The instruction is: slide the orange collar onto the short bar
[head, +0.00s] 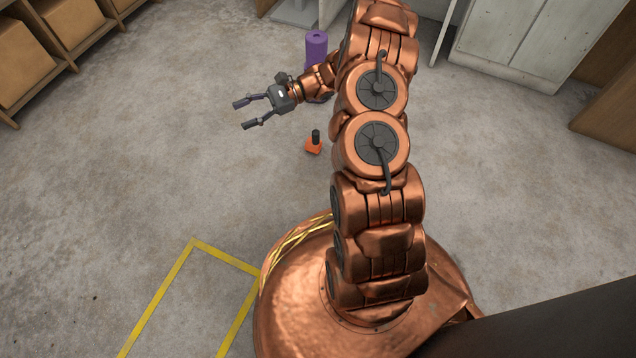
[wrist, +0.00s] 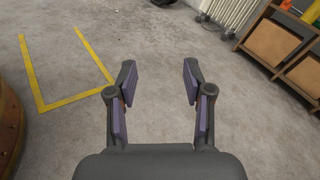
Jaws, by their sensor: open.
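A small orange piece (head: 313,149) sits on the floor in the head view. A short dark upright post (head: 316,136) rises from it. I cannot tell whether this orange piece is the collar around the short bar or a base under it. My gripper (head: 243,114) is open and empty, held to the left of the orange piece and apart from it, with its fingers pointing left. In the wrist view my gripper (wrist: 160,70) shows two spread fingers with purple pads and only bare floor between them. The orange piece is not in the wrist view.
A purple cylinder (head: 316,50) stands behind my wrist. Wooden shelves (head: 45,35) line the back left, and pale cabinets (head: 515,40) stand at the back right. Yellow tape (head: 165,290) marks the floor at front left. The concrete floor around the gripper is clear.

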